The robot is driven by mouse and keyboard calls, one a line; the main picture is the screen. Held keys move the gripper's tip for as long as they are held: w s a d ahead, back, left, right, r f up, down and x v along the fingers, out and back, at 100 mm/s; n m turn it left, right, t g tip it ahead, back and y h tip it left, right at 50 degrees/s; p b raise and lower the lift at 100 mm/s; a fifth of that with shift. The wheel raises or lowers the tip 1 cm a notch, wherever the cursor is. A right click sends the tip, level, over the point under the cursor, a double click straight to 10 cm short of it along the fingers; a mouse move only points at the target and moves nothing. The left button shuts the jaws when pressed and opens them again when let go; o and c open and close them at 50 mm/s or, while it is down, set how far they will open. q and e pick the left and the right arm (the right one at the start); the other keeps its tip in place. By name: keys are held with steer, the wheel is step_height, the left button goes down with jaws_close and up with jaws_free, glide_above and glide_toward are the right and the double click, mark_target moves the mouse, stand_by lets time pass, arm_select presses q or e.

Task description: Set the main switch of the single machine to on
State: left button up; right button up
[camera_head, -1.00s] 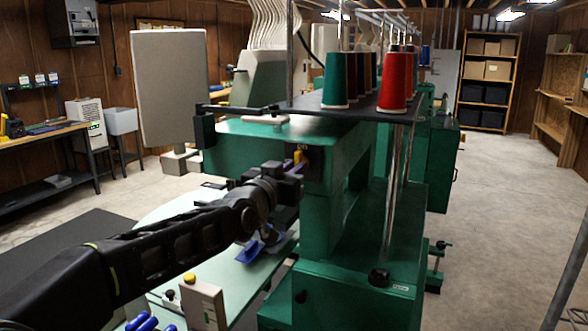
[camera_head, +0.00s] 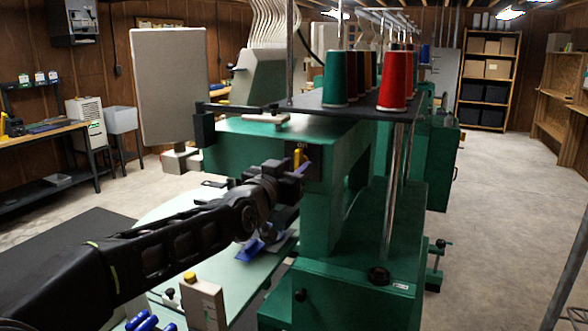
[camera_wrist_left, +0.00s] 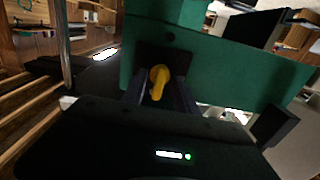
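The main switch is a yellow handle (camera_head: 298,158) on a dark plate on the end face of the green machine (camera_head: 250,135). A small "ON" label shows above the handle. My left gripper (camera_head: 300,170) is right in front of the switch, just below the handle in the head view. In the left wrist view the yellow handle (camera_wrist_left: 158,80) stands between the two dark fingers (camera_wrist_left: 159,95), one on each side. The fingers are apart, and I cannot tell whether either touches the handle. My right gripper is not in view.
Thread cones, green (camera_head: 335,78) and red (camera_head: 395,82), stand on the rack above the machine. A pale table (camera_head: 190,215) and a control box with a yellow button (camera_head: 203,300) lie under my left arm. The floor (camera_head: 500,230) at right is clear.

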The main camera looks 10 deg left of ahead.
arm_select(q)
steer(key=shift+s, duration=0.15)
steer(key=v, duration=0.7)
steer(key=shift+s, duration=0.25)
steer(key=shift+a, duration=0.1)
